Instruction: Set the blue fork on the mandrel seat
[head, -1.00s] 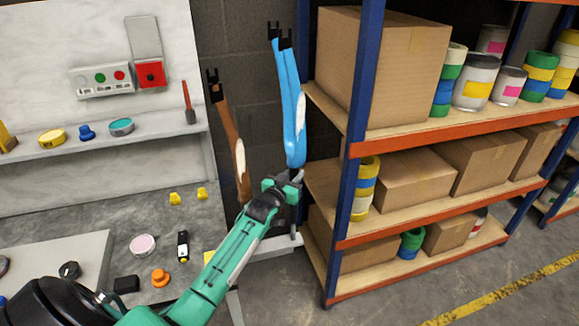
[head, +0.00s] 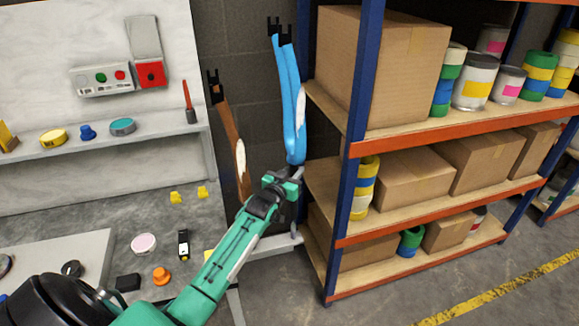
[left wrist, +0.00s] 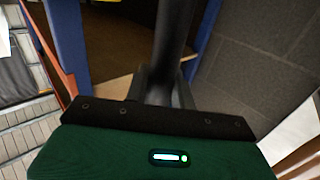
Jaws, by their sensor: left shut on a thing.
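The blue fork (head: 294,110) stands upright in the head view with its two legs and black tips at the top. My left gripper (head: 285,180) is shut on its dark stem, just below the blue crown. In the left wrist view the dark stem (left wrist: 173,45) runs up from between the fingers of my left gripper (left wrist: 165,92). A grey post (head: 299,212) shows below the gripper, rising from a grey bar; I cannot tell whether it is the mandrel seat or whether the stem touches it. My right gripper is not in view.
A brown fork (head: 230,135) stands close to the left of the blue one. A shelf rack with a blue upright (head: 359,150) and boxes is close on the right. A grey workbench (head: 110,205) with small items lies to the left.

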